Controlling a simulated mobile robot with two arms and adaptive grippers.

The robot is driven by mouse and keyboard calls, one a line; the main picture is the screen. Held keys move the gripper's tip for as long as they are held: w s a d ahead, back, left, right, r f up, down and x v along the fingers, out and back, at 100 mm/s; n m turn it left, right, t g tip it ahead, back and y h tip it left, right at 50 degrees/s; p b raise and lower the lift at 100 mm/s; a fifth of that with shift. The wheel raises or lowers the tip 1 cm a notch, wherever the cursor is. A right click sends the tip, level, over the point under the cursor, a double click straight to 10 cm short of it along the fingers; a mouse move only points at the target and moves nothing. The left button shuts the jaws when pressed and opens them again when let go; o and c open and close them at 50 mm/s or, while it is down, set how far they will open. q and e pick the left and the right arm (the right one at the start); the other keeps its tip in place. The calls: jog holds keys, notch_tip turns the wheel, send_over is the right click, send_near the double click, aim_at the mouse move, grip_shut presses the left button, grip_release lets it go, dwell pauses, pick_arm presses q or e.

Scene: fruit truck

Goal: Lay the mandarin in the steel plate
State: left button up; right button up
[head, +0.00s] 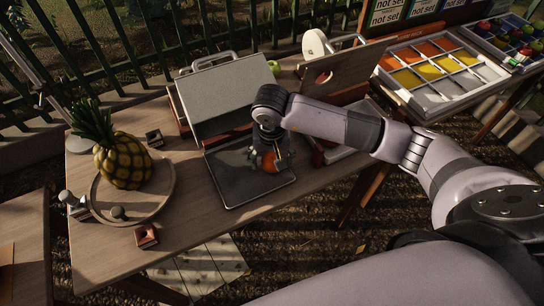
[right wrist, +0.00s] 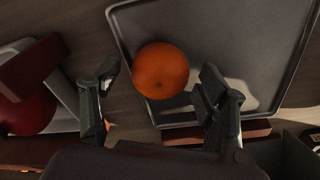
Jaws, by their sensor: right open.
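The orange mandarin (head: 269,162) is at the right part of the dark grey steel plate (head: 238,187), under my right gripper (head: 268,158). In the right wrist view the mandarin (right wrist: 160,71) lies over the plate (right wrist: 245,50), just inside its left rim. The open fingers of my right gripper (right wrist: 160,80) stand apart on either side of it, with gaps between them and the fruit. I cannot tell for sure whether the mandarin touches the plate's surface. My left gripper is not in view.
A pineapple (head: 122,161) stands on a round wooden board (head: 161,193) at the left. A grey box-like case (head: 222,92) is behind the plate, and an upright wooden board (head: 340,72) is to its right. Small dark red boxes sit on the table (head: 195,229).

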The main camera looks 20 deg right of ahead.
aim_at(271, 164)
notch_tip(271, 164, up, 12)
jog(key=s+b, duration=0.1)
jog(key=b, duration=0.1)
jog(key=shift+s+a+r, duration=0.15)
jog(key=shift+a, duration=0.25)
